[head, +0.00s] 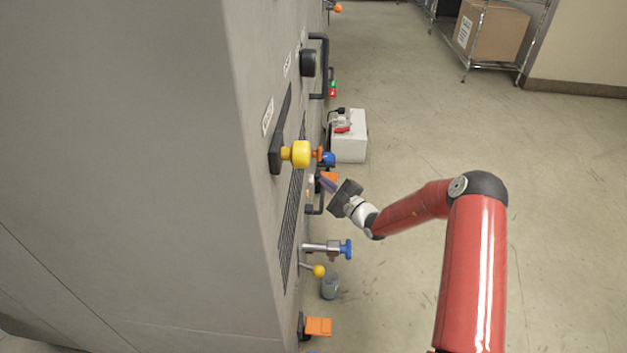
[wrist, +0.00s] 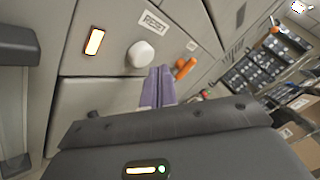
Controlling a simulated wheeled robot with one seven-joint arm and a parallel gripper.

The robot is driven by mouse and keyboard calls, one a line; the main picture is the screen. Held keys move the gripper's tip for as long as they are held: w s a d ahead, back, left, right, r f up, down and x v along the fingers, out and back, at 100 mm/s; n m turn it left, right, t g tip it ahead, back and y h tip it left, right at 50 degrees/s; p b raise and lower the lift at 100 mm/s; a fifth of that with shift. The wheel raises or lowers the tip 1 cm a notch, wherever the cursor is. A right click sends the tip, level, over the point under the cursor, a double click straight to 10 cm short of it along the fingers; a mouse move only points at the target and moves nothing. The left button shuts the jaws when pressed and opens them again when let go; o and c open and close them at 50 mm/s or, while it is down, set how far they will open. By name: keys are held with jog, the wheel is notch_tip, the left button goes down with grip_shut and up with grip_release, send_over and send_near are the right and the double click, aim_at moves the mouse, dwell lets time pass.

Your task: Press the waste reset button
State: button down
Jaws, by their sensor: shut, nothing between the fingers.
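The reset button is a round white knob (wrist: 140,54) on the grey machine panel in the wrist view, just below a white label reading RESET (wrist: 153,21). My gripper (wrist: 158,73) is shut and empty; its purple fingers point at the panel, with the tips just right of and below the button in the picture. I cannot tell whether they touch the panel. In the head view my gripper (head: 323,183) reaches left to the machine's side, below the yellow knob (head: 301,154).
A lit orange-framed lamp (wrist: 94,41) is left of the button, and an orange handle (wrist: 185,68) is to its right. In the head view, a blue-handled valve (head: 346,249), a yellow-tipped lever (head: 319,271) and an orange flap (head: 318,326) stick out lower down. The floor at right is open.

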jog(key=shift+a, duration=0.15)
jog(key=shift+a, duration=0.3)
jog(key=shift+a, duration=0.55)
dwell(1.0)
jog(key=shift+d, duration=0.95)
jog(key=shift+d, duration=2.55)
